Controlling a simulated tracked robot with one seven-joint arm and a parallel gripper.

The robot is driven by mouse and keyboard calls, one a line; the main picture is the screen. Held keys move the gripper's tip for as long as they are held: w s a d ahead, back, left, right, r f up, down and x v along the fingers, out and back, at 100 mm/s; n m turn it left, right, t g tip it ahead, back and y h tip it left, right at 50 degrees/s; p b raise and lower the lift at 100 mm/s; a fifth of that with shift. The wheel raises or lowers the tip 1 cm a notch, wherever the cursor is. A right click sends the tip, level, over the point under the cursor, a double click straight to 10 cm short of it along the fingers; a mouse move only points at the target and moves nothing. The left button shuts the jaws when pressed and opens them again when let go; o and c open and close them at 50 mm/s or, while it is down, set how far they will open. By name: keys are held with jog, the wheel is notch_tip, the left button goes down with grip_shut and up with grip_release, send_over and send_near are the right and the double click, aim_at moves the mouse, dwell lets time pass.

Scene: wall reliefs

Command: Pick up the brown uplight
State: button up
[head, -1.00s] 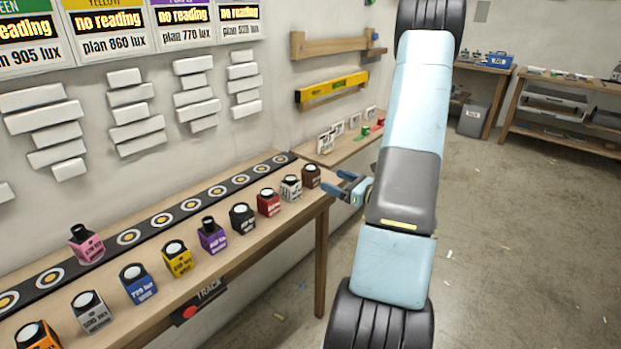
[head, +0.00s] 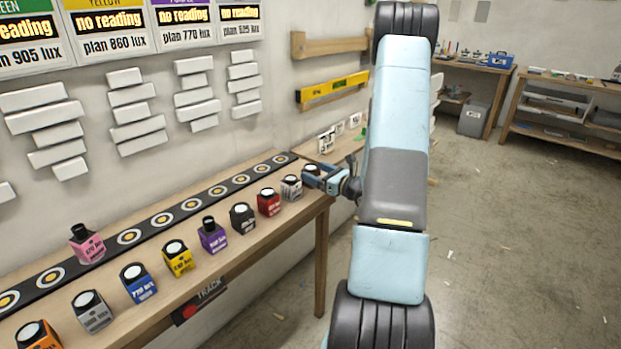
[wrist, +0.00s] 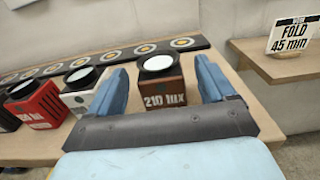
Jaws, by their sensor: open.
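The brown uplight (wrist: 160,88) is a small brown box with a round white top and "210 lux" on its front. In the wrist view it stands upright on the table between the two blue fingers of my gripper (wrist: 164,86), with a gap to the right finger. In the head view my gripper (head: 325,175) is at the table's right end. It covers most of the brown uplight there; only its pale top (head: 311,168) shows. My gripper is open.
A white uplight (wrist: 80,90) stands close left of my gripper, then a red one (wrist: 38,103). Several other uplights line the table (head: 262,243). A black strip with ringed spots (head: 175,217) runs behind them.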

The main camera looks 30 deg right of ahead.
aim_at(307, 168)
jog(key=x, duration=0.4)
jog(key=shift+w+r, duration=0.1)
jog(key=shift+w, duration=0.05)
jog(key=shift+c, duration=0.3)
jog(key=c, duration=1.1)
